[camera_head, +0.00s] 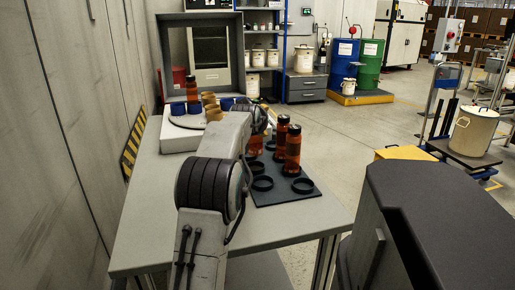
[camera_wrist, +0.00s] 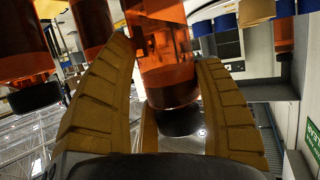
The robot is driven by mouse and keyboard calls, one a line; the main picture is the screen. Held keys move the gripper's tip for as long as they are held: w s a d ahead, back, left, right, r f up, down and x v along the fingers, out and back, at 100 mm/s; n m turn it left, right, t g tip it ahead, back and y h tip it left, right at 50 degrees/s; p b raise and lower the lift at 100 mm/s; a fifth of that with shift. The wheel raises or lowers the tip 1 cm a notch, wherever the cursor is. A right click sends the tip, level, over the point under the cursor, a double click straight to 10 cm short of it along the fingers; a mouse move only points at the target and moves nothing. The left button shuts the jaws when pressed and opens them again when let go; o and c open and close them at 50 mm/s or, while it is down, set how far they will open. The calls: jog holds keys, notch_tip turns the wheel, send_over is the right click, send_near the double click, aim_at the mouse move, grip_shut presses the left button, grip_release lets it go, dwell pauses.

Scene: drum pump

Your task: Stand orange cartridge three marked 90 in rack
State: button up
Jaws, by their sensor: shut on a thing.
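In the wrist view my gripper (camera_wrist: 165,60) is shut on an orange cartridge (camera_wrist: 168,85) with a dark cap, held between its two tan fingers. Its 90 mark cannot be read. In the head view my arm hides the gripper; an orange piece beside the arm (camera_head: 256,144) may be the held cartridge, but I cannot tell. The dark rack (camera_head: 285,193) lies on the table with several round rings, some empty at the front. Two orange cartridges with black caps, a nearer one (camera_head: 292,150) and a farther one (camera_head: 282,136), stand upright at the rack.
A round white stand (camera_head: 180,139) at the table's far end carries blue holders, tan pieces and another orange cartridge (camera_head: 191,92). A grey framed cabinet stands behind it. The grey table (camera_head: 160,225) is clear at the front left. A wall borders the left side.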

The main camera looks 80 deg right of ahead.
aim_at(258, 138)
jog(key=shift+s+a+f+b, duration=0.1)
jog(key=shift+a+f+b, duration=0.4)
jog(key=shift+a, duration=0.45)
jog(key=shift+f+b, duration=1.85)
jog(key=shift+f, duration=0.15)
jog(key=shift+f, duration=0.1)
jog(key=shift+f, duration=0.1)
jog(key=o, duration=1.2)
jog(key=shift+o, duration=0.2)
